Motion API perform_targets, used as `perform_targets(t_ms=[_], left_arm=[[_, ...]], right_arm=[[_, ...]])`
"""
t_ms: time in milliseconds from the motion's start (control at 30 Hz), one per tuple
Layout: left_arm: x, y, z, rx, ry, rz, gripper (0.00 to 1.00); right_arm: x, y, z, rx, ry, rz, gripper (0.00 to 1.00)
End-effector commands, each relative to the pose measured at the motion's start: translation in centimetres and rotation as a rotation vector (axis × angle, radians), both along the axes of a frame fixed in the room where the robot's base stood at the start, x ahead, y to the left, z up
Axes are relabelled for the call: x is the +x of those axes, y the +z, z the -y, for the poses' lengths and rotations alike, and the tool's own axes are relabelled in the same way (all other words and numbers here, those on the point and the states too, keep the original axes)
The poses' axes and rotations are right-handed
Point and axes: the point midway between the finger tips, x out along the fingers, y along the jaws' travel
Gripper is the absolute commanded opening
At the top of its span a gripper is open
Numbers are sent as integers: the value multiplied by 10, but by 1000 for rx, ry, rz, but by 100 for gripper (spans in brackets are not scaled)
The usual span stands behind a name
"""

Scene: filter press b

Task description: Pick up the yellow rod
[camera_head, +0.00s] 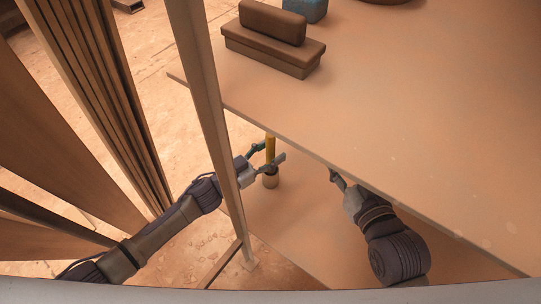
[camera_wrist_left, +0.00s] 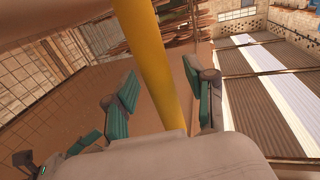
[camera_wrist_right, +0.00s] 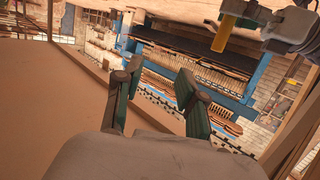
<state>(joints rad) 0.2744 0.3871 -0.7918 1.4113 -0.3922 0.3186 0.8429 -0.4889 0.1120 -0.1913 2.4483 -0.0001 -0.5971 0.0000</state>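In the left wrist view the rod (camera_wrist_left: 157,65) passes between the two green-padded fingers (camera_wrist_left: 162,97), with a gap visible on each side. My right gripper (camera_head: 336,175) is under the table's edge, to the right of the rod. In the right wrist view it is open and empty (camera_wrist_right: 155,92), and the rod (camera_wrist_right: 222,34) shows at the top right beside my left gripper.
A table top (camera_head: 400,110) overhangs the shelf (camera_head: 300,225) at the right. A slim upright post (camera_head: 207,90) stands close by my left arm. Brown blocks (camera_head: 272,38) and a blue object (camera_head: 305,9) sit on the table. Tall brown panels (camera_head: 95,80) stand at the left.

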Motion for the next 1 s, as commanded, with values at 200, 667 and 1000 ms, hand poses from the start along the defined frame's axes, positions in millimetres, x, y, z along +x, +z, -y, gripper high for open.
perform_targets(t_ms=[200, 667, 1000], left_arm=[[0, 0, 0, 0, 0, 0, 17], [0, 1, 0, -1, 0, 1, 0], [0, 11, 0, -1, -1, 1, 0]], right_arm=[[0, 0, 0, 0, 0, -2, 40], [-1, -1, 0, -2, 0, -8, 40], [-16, -30, 9, -48, -13, -196, 40]])
